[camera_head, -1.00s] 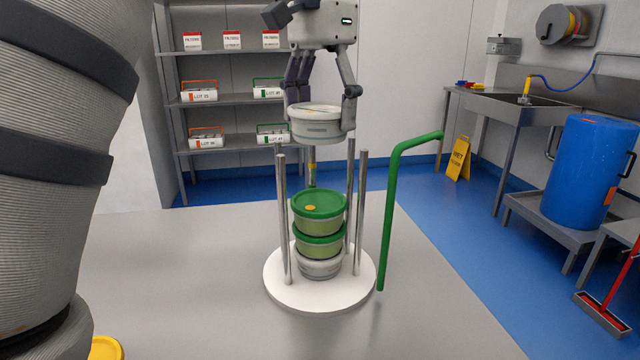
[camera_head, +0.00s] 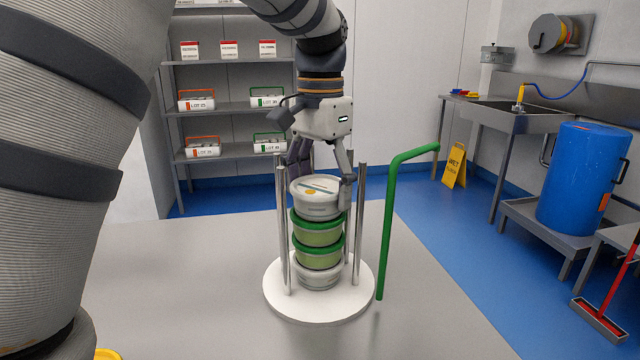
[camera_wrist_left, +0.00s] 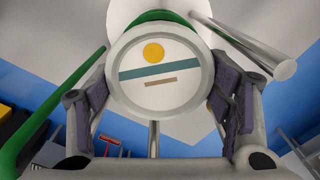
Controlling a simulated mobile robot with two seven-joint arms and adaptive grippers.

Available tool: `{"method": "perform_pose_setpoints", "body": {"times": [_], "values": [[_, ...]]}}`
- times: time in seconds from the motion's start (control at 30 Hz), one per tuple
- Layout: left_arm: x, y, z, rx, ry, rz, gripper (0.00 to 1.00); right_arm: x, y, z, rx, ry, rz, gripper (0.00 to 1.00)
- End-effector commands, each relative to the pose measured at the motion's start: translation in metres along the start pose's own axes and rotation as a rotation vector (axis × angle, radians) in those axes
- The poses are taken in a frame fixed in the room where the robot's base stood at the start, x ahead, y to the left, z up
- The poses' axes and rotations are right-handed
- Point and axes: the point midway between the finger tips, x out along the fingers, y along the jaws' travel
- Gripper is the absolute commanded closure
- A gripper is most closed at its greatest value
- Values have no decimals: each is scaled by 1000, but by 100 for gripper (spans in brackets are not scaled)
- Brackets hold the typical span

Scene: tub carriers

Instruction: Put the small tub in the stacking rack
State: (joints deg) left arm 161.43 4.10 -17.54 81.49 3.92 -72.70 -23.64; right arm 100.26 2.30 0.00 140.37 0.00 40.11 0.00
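The small tub (camera_head: 317,205) is pale grey, with a whitish lid bearing a yellow dot and a teal stripe. It is upright inside the posts of the stacking rack (camera_head: 280,305), on top of a green-lidded tub (camera_head: 318,236). Another green-lidded tub (camera_head: 318,260) and a pale tub (camera_head: 318,277) are below. My left gripper (camera_head: 324,180) points down over the small tub with its fingers on either side of it. In the left wrist view the lid (camera_wrist_left: 160,90) fills the space between the fingertips, which appear to touch its rim. My right gripper is not in view.
A bent green rod (camera_head: 384,230) rises at the right of the rack base. Metal posts (camera_head: 282,230) surround the stack closely. The grey table (camera_head: 180,270) is clear to the left, except for a yellow round thing (camera_head: 107,354) at the front edge. Shelves (camera_head: 230,105) stand behind.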

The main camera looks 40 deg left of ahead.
Motion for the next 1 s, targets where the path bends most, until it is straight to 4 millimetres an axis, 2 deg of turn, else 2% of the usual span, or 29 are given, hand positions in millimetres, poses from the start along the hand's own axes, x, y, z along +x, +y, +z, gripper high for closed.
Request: {"method": "perform_pose_setpoints", "body": {"times": [0.03,0.07,0.47,0.57,1.0], "values": [[0,0,0,0,0,0,14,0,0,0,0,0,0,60],[0,0,0,0,0,0,8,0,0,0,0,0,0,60],[-4,0,0,0,0,0,8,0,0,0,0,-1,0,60],[-17,0,-1,0,2,0,8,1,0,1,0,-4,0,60],[-105,-1,-2,0,-2,0,8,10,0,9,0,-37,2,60]]}}
